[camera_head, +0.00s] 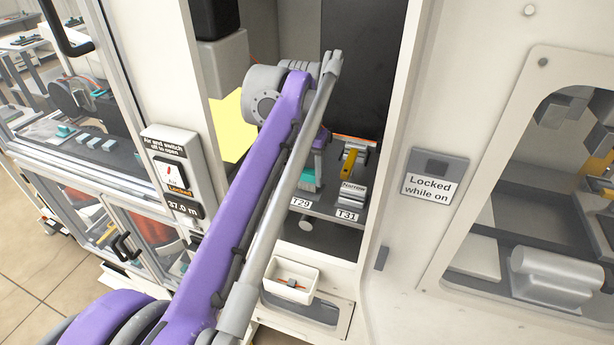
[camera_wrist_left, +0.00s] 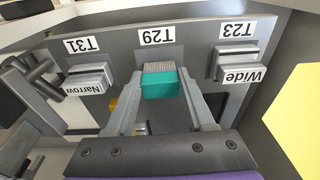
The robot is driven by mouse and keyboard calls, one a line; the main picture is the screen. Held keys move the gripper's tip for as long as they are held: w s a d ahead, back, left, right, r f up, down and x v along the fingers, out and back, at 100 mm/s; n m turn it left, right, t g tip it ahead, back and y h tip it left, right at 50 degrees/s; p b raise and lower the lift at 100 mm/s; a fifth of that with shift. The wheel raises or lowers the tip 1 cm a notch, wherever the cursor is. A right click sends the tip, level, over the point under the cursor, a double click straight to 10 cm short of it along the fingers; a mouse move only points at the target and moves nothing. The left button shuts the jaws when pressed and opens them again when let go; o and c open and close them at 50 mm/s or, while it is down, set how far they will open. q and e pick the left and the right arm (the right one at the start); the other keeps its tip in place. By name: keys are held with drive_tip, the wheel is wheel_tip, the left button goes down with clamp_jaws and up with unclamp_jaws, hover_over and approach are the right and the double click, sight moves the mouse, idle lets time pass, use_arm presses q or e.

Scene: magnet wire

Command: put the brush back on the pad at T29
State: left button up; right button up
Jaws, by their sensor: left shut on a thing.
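The brush (camera_wrist_left: 160,82) has a teal body and pale grey bristles. In the left wrist view it sits between the two fingers of my left gripper (camera_wrist_left: 163,76), which is shut on it. Its bristles face the T29 label (camera_wrist_left: 157,36) and the dark pad spot below it. I cannot tell whether the bristles touch the pad, since the brush covers most of it. In the head view the teal brush (camera_head: 305,179) shows just above the T29 label (camera_head: 300,203), partly hidden by my left arm. My right gripper is out of view.
The block marked Narrow (camera_wrist_left: 89,78) stands at T31, beside the brush. The block marked Wide (camera_wrist_left: 238,66) stands at T23 on the other side. A yellow-handled tool (camera_head: 349,161) is behind Narrow. A white bin (camera_head: 291,279) hangs below. Cabinet walls bound the opening closely.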

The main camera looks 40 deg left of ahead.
use_arm(q)
drive_tip(key=shift+f, duration=0.25)
drive_tip(key=shift+f, duration=0.1)
drive_tip(key=o, duration=1.2)
wheel_tip(320, 180, up, 12)
drive_tip(key=s+p, duration=0.2)
drive_tip(key=p, duration=0.1)
drive_tip(key=s+d+f+m+t, duration=0.1)
drive_tip(key=s+d+f, duration=0.4)
drive_tip(key=f, duration=0.5)
drive_tip(key=s+d+f+m+t, duration=0.1)
drive_tip(key=s+d+f, duration=0.4)
drive_tip(key=f, duration=0.6)
drive_tip(key=s+d+f+m+t, duration=0.1)
drive_tip(key=s+d+f, duration=0.4)
drive_tip(key=f, duration=0.5)
drive_tip(key=shift+s+d+f+m+t, duration=0.1)
drive_tip(key=shift+s+d+m+t, duration=0.1)
drive_tip(key=shift+d, duration=0.25)
drive_tip(key=shift+s+d+f+m+t, duration=0.1)
drive_tip(key=shift+s+d, duration=0.05)
drive_tip(key=shift+d, duration=0.3)
